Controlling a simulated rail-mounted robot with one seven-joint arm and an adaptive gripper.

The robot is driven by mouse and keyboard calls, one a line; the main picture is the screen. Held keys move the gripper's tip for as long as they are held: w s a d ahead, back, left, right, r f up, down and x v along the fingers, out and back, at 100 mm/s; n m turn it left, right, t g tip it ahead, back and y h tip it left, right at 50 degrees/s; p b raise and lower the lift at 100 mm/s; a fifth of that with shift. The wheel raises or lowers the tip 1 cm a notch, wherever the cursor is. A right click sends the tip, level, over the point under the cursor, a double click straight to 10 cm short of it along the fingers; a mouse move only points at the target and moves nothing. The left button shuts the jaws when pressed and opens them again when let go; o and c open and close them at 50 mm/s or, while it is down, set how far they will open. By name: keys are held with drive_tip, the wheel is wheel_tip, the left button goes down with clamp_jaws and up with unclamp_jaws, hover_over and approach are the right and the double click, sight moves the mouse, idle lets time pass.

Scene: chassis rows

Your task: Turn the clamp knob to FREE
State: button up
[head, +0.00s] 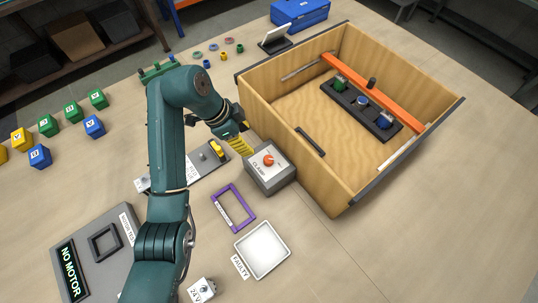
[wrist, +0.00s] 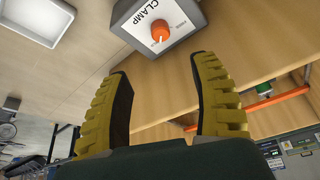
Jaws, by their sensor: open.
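The clamp box (head: 271,178) is a grey block with a white top marked CLAMP, standing against the near left side of the wooden box. Its orange knob (head: 268,160) sits on that top. In the wrist view the orange knob (wrist: 160,32) has a pale pointer mark, and the small labels beside it are too blurred to read. My gripper (head: 243,146) is just behind and left of the clamp box, apart from the knob. In the wrist view its yellow ribbed fingers (wrist: 160,88) are spread with nothing between them, and the knob lies beyond their tips.
The wooden box (head: 290,160) has tall walls close to my gripper, with an orange bar (head: 378,92) inside. A purple frame (head: 232,207) and a white tray (head: 262,250) marked FAULTY lie in front. A grey plate with a yellow part (head: 217,150) lies under my arm.

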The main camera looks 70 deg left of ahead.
sight(268, 159)
drive_tip(key=b+x, duration=0.8)
drive_tip(key=x, duration=0.8)
drive_tip(key=shift+w+f, duration=0.1)
drive_tip(key=shift+w, duration=0.1)
clamp_jaws()
